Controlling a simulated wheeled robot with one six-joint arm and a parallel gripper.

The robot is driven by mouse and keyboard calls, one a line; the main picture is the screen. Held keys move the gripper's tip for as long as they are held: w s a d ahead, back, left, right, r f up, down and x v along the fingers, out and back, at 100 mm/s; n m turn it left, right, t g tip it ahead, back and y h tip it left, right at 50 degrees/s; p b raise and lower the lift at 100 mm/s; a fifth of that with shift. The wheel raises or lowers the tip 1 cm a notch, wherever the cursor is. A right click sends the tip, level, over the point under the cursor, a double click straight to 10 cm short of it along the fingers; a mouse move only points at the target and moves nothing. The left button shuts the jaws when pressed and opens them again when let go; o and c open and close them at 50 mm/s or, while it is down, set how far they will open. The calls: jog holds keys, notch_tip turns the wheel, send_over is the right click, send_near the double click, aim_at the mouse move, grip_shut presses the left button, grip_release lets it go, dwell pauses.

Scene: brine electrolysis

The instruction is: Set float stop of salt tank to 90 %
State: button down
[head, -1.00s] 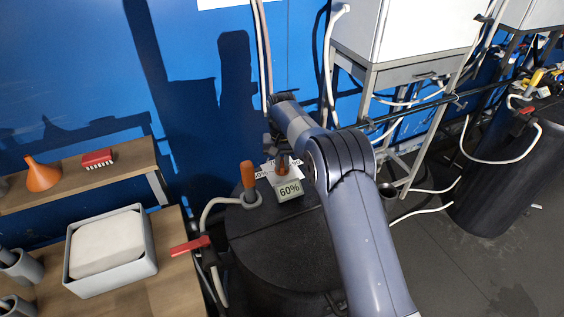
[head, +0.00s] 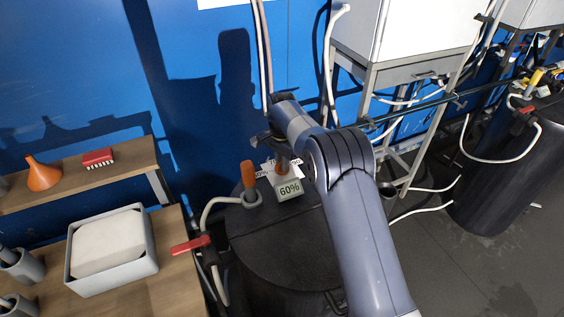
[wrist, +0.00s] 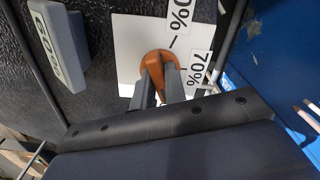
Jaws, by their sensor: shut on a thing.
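The black salt tank (head: 275,245) stands at the centre of the head view. On its lid a small display (head: 289,190) reads 60%; it also shows tilted in the wrist view (wrist: 58,45). Beside it is a white scale plate (wrist: 130,45) with a 70% label (wrist: 195,73) and another label, partly cut off, ending in 0%. My gripper (wrist: 161,80) is shut on the orange float stop knob (wrist: 158,57) in front of this plate. In the head view the knob (head: 282,166) is partly hidden by my arm.
An orange-topped fitting (head: 248,174) stands on the lid left of the display. A red-handled valve (head: 190,245) sits at the tank's left. A bench with a grey bin (head: 110,285) is further left. A white cabinet (head: 400,35) on a frame stands behind right.

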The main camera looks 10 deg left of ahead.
jog(key=shift+m, duration=0.4)
jog(key=c, duration=1.4)
grip_release()
jog(key=shift+c, duration=0.2)
notch_tip(320, 180, up, 11)
jog(key=b, duration=0.1)
jog(key=shift+f, duration=0.2)
notch_tip(320, 180, down, 11)
jog(key=shift+r+p, duration=0.1)
jog(key=shift+p, duration=0.45)
